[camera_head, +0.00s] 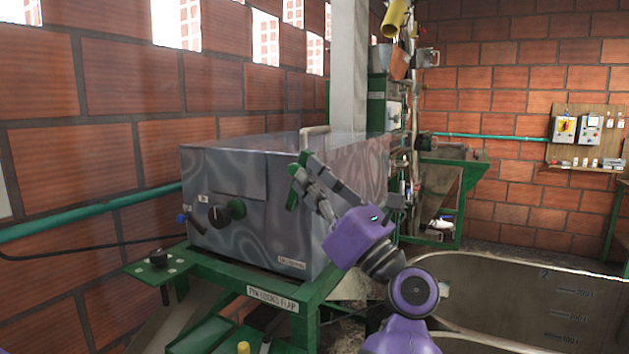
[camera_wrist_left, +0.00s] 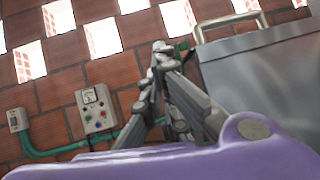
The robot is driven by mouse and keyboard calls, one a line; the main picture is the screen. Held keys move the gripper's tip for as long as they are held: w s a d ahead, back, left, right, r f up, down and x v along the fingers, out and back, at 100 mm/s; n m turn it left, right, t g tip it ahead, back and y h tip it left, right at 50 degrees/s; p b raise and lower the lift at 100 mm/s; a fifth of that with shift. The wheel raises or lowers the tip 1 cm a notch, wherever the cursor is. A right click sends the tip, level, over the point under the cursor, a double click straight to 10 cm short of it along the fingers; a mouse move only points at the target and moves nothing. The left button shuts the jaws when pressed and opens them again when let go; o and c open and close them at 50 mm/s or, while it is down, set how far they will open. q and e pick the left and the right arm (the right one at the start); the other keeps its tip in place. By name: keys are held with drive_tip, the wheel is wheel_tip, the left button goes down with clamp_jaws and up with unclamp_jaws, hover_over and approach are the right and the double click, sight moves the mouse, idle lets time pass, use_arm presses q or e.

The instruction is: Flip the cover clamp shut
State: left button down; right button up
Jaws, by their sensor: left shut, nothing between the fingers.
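The grey metal box with its cover (camera_head: 245,185) stands on a green frame, and a pale bar handle (camera_head: 314,132) rises from its top. In the wrist view the handle (camera_wrist_left: 232,22) is at the top right above the grey box (camera_wrist_left: 262,72). My left gripper (camera_head: 303,176) is shut and empty at the box's right front edge. In the wrist view its fingertips (camera_wrist_left: 160,56) are together. A small green piece (camera_wrist_left: 182,46) shows beside the tips. I cannot tell whether it is the cover clamp, or whether the tips touch it. My right gripper is not in view.
A black knob (camera_head: 219,215) sits on the box front. The green frame (camera_head: 262,292) carries a label below it. A large grey tank (camera_head: 535,290) stands at the lower right. A teal pipe (camera_head: 90,220) runs along the brick wall on the left.

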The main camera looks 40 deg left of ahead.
use_arm(q)
drive_tip(key=shift+s+p+x, duration=0.25)
drive_tip(key=shift+p+x, duration=0.2)
drive_tip(key=shift+x, duration=0.95)
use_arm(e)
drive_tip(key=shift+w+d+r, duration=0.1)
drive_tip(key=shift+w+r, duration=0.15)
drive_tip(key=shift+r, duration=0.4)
use_arm(q)
drive_tip(key=shift+r, duration=0.1)
drive_tip(key=shift+d, duration=0.1)
drive_tip(key=d+f+b, duration=0.2)
drive_tip(key=d+b, duration=0.1)
drive_tip(key=d, duration=1)
drive_tip(key=shift+w+d, duration=0.3)
drive_tip(key=shift+d, duration=0.1)
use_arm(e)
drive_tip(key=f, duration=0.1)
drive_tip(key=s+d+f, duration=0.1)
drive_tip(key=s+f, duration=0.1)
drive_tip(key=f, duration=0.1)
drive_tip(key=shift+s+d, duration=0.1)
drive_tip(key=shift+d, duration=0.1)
